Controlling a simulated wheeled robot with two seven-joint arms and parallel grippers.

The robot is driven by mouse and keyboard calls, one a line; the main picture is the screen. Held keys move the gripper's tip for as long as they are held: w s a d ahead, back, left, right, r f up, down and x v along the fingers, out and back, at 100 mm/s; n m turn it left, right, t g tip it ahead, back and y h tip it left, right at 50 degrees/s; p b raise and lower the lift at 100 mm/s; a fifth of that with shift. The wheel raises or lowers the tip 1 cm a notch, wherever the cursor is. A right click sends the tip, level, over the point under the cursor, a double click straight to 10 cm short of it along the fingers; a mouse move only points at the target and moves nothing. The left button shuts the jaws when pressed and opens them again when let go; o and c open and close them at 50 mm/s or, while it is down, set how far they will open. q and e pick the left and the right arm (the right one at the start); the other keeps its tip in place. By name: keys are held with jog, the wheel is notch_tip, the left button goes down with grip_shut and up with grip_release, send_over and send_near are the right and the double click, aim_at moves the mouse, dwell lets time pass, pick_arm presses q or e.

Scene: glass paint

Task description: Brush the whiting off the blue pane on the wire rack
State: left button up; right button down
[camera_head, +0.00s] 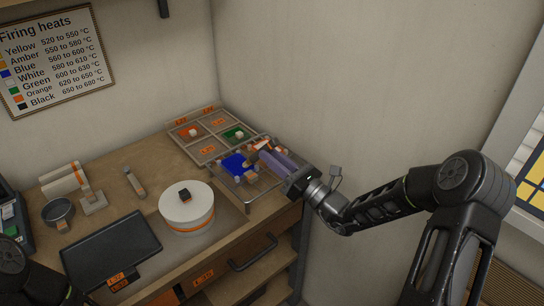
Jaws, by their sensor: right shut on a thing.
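The blue pane (234,162) lies on the wire rack (267,212) near the right end of the bench. My right gripper (272,157) reaches in from the right, just beside the pane's right edge and low over the rack. It is shut on a small tool that looks like a brush; its fingers hide most of it. I cannot tell whether the tool touches the pane. Small pale and tan bits show around the pane, too small to tell whether they are whiting. My left gripper is out of view.
Behind the rack stands a divided tray (206,150) with orange and green squares. A round white kiln-like drum (186,212) with a dark knob stands left of the rack. A black slab (110,248), a grey bowl (58,212) and a scraper (93,203) lie farther left. A wall rises behind.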

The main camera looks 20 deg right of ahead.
jog(key=shift+f+x, duration=0.15)
jog(key=shift+x, duration=0.65)
jog(key=shift+f+x, duration=0.15)
jog(key=shift+x, duration=0.6)
jog(key=shift+w+d, duration=0.1)
jog(key=shift+w+a+f+b, duration=0.1)
jog(key=shift+w+a+b, duration=0.2)
jog(key=shift+w, duration=0.4)
jog(key=shift+w+a+f+b, duration=0.1)
jog(key=shift+w+a+b, duration=0.2)
jog(key=shift+w, duration=0.4)
jog(key=shift+d, duration=0.1)
jog(key=shift+s+d+p, duration=0.3)
jog(key=shift+s, duration=0.4)
jog(key=shift+s+d+p, duration=0.25)
jog(key=shift+s, duration=0.5)
jog(key=shift+s, duration=0.1)
jog(key=shift+s+d+r+p, duration=0.1)
jog(key=shift+s+d+p, duration=0.25)
jog(key=shift+s, duration=0.3)
jog(key=shift+s+d+r+p, duration=0.1)
jog(key=shift+s+d+p, duration=0.2)
jog(key=shift+s, duration=0.35)
